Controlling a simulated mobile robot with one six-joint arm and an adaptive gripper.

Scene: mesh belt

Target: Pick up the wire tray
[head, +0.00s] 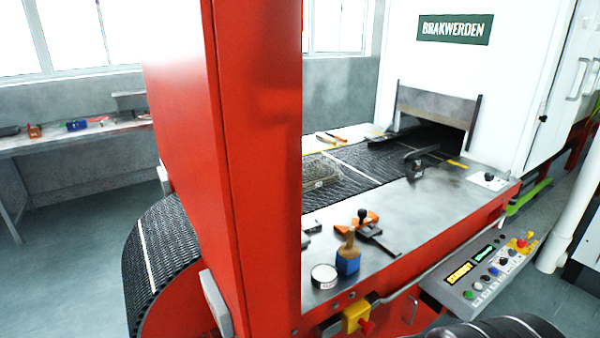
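The wire tray (322,171) is a low, greyish mesh basket. It rests on the dark mesh belt (362,162), just right of a tall red panel. The panel's edge seems to cover part of its left side. Its contents are too small to make out. My gripper is not in view.
The tall red panel (225,150) blocks the left of the belt. The steel ledge (425,207) in front holds a blue block with a brush (347,258), a round tin (324,276) and an orange tool (365,219). The control box (480,275) juts out right. The furnace mouth (435,112) is behind.

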